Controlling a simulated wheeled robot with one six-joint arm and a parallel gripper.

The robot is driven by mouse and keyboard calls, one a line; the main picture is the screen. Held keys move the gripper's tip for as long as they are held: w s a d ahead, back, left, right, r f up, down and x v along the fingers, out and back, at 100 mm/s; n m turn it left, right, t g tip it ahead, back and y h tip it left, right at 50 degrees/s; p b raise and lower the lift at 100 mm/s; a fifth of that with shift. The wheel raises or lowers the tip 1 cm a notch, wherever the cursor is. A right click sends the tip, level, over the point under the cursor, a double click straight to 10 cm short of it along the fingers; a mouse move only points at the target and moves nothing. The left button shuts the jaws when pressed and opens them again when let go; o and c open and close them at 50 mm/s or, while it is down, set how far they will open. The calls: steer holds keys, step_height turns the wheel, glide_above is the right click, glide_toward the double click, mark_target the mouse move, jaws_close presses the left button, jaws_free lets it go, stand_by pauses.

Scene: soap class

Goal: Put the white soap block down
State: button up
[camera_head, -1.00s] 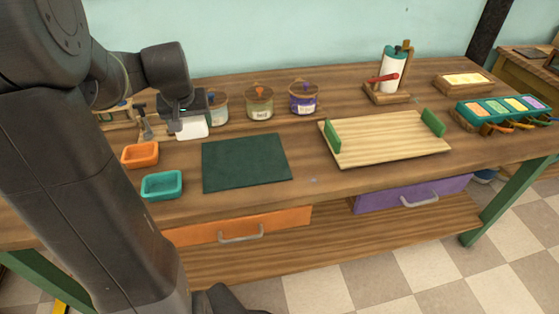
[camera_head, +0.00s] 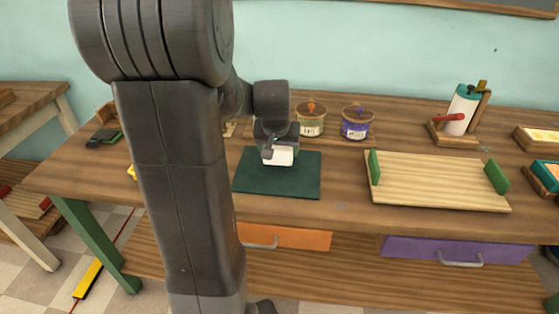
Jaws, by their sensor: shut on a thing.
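The white soap block (camera_head: 279,156) is in my gripper (camera_head: 273,152), over the far middle part of the dark green mat (camera_head: 278,186). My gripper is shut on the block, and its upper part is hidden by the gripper. I cannot tell whether the block touches the mat or is a little above it. The mat lies flat on the wooden workbench and is otherwise bare.
A wooden tray (camera_head: 435,188) with green handles lies to the right. My arm hides the bench's left part.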

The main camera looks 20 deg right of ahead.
mark_target(278, 157)
steer(key=shift+f, duration=1.75)
steer(key=shift+f+b, duration=0.15)
steer(key=shift+b, duration=0.2)
steer(key=o, duration=1.1)
steer(key=shift+r, duration=0.4)
steer(key=p+v, duration=0.2)
steer(key=v, duration=0.9)
steer(key=shift+r, duration=0.25)
